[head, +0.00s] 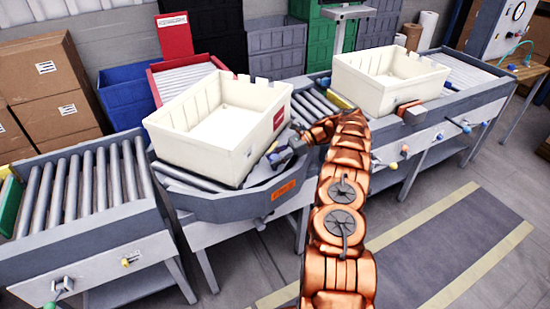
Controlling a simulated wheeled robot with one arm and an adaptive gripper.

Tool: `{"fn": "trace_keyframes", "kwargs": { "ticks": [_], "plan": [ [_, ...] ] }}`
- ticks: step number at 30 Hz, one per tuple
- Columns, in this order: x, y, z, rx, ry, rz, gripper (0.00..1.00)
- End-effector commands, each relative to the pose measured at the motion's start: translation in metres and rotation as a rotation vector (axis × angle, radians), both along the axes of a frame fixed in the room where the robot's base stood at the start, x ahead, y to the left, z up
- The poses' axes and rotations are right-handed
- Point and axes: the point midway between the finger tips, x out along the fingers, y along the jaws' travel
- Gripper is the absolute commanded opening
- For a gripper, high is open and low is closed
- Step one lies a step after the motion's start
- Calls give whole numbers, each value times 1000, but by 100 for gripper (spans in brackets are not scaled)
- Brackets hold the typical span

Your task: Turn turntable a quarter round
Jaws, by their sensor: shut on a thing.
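The turntable (236,207) is a grey, rounded roller section with an orange label on its front, set between straight conveyors. A cream crate (190,148) sits on it, set at an angle. My copper-coloured arm reaches up from the bottom of the head view and bends left. My gripper (278,157) is low beside the crate's right end, at the turntable's right side. It is shut on what looks like a part of the turntable there. The fingertips are small and partly hidden, so the exact grip is unclear.
A second cream crate (385,83) stands on the right conveyor (452,97). An empty roller conveyor (85,200) lies left of the turntable. The front floor is open.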

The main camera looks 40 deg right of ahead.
Motion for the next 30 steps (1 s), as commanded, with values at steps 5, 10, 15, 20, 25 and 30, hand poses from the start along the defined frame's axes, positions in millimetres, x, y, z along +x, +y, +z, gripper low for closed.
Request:
{"fn": "trace_keyframes", "kwargs": {
  "ticks": [5, 10, 15, 20, 25, 30],
  "plan": [
    [1, 0, 2, 1, -4, -1, 0],
    [1, 0, 2, 1, -4, -1, 0],
    [1, 0, 1, 0, -3, 0, 55],
    [1, 0, 1, 0, -2, 0, 63],
    [0, 0, 1, 1, -1, 0, 63],
    [0, -1, 6, 0, -4, -1, 63]
  ]
}}
